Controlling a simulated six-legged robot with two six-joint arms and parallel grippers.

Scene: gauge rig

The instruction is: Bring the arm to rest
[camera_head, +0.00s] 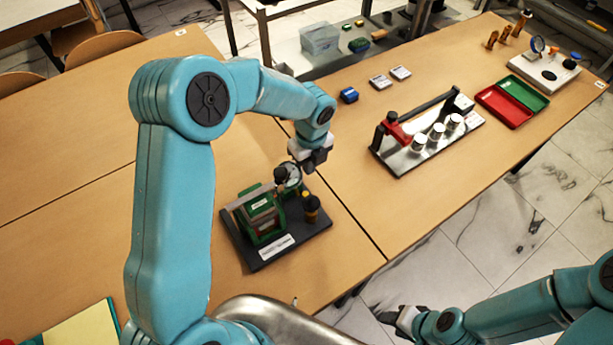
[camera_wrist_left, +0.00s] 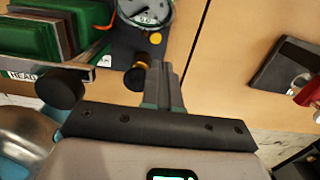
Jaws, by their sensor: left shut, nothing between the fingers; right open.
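My left arm (camera_head: 175,190) reaches in from the left and bends down over the gauge rig. My left gripper (camera_head: 296,172) is shut and empty, close beside the rig's dial gauge. In the left wrist view its fingers (camera_wrist_left: 162,85) are together, near a black knob with a yellow collar. The gauge rig (camera_head: 262,258) is a dark base with a green block, a black-and-yellow knob (camera_head: 311,206) and a white dial gauge (camera_wrist_left: 146,10). I cannot tell whether the gripper touches the rig. My right gripper (camera_head: 392,318) is at the bottom, over the floor, apart from the tables.
A rack with white cylinders and a red clamp (camera_head: 392,128) stands on the right table. Red and green trays (camera_head: 503,107), a blue block (camera_head: 348,95) and a white device (camera_head: 543,72) are further off. A yellow-green folder (camera_head: 85,330) lies at bottom left. The left table's back is clear.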

